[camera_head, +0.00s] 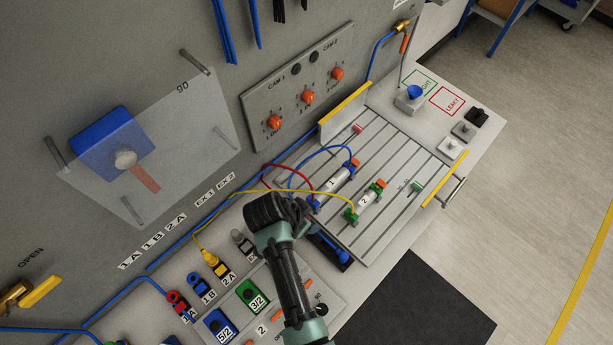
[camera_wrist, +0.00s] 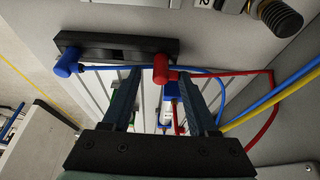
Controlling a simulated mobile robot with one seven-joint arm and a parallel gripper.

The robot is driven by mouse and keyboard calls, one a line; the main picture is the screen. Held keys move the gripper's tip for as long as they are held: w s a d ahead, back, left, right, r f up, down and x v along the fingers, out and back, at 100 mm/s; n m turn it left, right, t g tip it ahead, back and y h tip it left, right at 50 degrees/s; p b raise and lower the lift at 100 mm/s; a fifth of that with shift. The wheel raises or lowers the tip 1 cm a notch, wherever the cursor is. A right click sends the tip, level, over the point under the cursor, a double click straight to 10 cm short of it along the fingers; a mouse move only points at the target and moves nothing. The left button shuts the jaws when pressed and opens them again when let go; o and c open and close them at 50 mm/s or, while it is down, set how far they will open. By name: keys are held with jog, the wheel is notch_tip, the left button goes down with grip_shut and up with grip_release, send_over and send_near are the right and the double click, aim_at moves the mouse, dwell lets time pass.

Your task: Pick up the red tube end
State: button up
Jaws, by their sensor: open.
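The red tube end (camera_wrist: 162,68) shows in the wrist view as a short red cap at the black holder (camera_wrist: 95,43). A red tube (camera_wrist: 235,73) runs from it to the right and curves down. My gripper (camera_wrist: 162,88) is open, with one finger on each side of the red tube end in this view. I cannot tell how far apart in depth they are. In the head view my gripper (camera_head: 272,210) is over the panel's front, left of the slotted plate (camera_head: 392,150). The red tube end is hidden there.
A blue tube end (camera_wrist: 66,63) is at the holder's left end, its blue tube crossing behind the fingers. A yellow tube (camera_head: 240,192) arches near my gripper. White cylinders (camera_head: 335,180) with coloured fittings are on the plate. Valve blocks (camera_head: 218,325) stand at the front.

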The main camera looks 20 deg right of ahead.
jog(key=shift+w+d+f, duration=0.15)
jog(key=shift+d+f, duration=0.05)
jog(key=shift+f, duration=0.45)
grip_shut()
